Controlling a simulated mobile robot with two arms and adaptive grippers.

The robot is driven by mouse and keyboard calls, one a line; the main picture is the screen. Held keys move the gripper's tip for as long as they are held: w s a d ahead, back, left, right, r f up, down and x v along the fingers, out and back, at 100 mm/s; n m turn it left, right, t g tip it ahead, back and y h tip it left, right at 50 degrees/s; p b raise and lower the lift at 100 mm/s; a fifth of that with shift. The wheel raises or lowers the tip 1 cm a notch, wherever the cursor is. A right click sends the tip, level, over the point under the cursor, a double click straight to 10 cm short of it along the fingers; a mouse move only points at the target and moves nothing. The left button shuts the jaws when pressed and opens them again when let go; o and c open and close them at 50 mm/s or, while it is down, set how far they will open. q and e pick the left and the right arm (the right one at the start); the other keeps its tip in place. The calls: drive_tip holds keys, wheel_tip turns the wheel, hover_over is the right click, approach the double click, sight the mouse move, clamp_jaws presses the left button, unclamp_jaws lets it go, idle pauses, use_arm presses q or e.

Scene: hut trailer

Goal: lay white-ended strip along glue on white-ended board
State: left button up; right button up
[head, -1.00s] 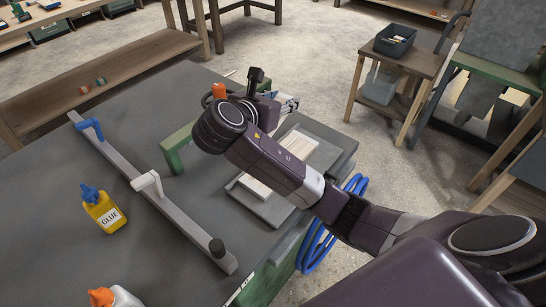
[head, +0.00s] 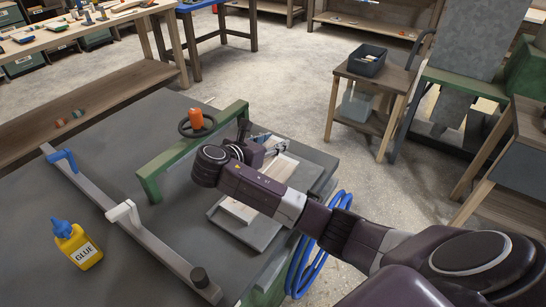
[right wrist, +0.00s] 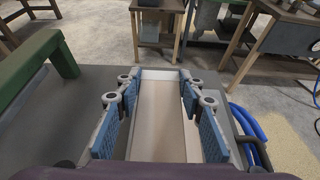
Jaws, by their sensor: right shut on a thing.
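My right gripper (head: 266,142) is over the boards at the back right of the dark worktable. In the right wrist view its blue-padded fingers (right wrist: 160,112) stand either side of a long pale wooden piece, apparently the strip (right wrist: 160,95), with a whitish far end. The gripper is shut on it. A paler wooden edge (right wrist: 192,140), perhaps the board, shows along its right side. In the head view pale wood (head: 238,210) shows on a grey slab below my arm. My arm hides the middle. I cannot make out the glue line or whether strip and board touch. My left gripper is out of view.
A green frame (head: 190,150) with an orange-knobbed wheel (head: 197,122) stands close left of my gripper. A bar clamp (head: 130,220) and yellow glue bottle (head: 76,245) are at left. Blue hose (head: 305,260) hangs at the table's right edge.

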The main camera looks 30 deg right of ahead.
sight(273, 162)
drive_tip(key=shift+f, duration=0.65)
wheel_tip(273, 162, down, 4)
drive_tip(key=o, duration=1.2)
drive_tip(key=v, duration=1.2)
drive_tip(key=shift+s+p, duration=0.1)
drive_tip(key=shift+p, duration=0.25)
